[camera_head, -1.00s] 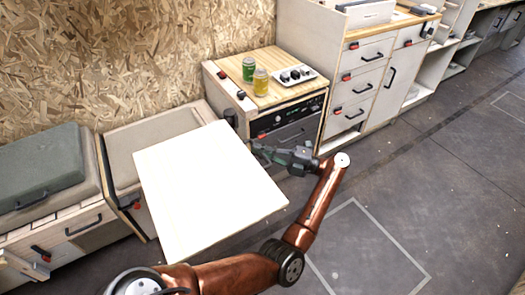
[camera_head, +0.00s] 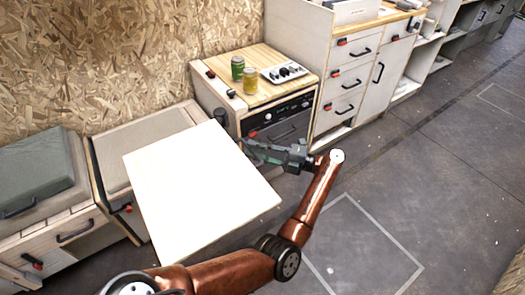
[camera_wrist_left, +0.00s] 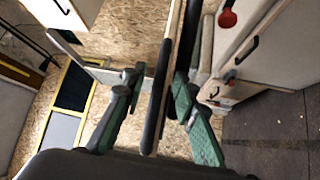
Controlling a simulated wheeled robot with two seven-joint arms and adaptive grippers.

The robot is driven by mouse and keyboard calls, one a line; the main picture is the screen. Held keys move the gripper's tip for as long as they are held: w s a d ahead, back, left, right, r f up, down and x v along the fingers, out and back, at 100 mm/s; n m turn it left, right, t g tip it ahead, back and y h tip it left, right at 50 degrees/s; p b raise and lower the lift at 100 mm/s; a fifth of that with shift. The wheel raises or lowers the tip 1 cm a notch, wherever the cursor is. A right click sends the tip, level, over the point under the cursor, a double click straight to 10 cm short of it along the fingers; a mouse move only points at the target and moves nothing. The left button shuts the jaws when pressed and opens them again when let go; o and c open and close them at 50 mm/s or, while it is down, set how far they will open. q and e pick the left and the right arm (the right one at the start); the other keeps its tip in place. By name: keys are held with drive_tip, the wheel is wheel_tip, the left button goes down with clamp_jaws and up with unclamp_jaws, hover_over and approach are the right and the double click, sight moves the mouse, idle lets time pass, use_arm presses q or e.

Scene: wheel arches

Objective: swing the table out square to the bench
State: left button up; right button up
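The table (camera_head: 195,195) is a flat pale panel in the middle of the head view. It covers part of the low bench (camera_head: 150,130) along the chipboard wall and juts out over the floor. My left gripper (camera_head: 252,148) is at the table's right edge, near the far corner. In the left wrist view, a dark-rimmed panel edge (camera_wrist_left: 158,95) stands between my two green fingers (camera_wrist_left: 155,90). The fingers are spread, with a gap on the left side. Contact on the right side is unclear. My right gripper is out of view.
A cabinet (camera_head: 285,132) with an oven-like front stands just behind my left gripper, with a green can (camera_head: 237,67), a yellow jar (camera_head: 250,81) and a white switch tray (camera_head: 284,73) on top. The floor (camera_head: 400,200) at right is clear.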

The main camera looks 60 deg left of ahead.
use_arm(q)
drive_tip(key=v, duration=0.6)
drive_tip(key=shift+w+d, duration=0.1)
drive_tip(key=shift+w, duration=0.05)
idle(0.5)
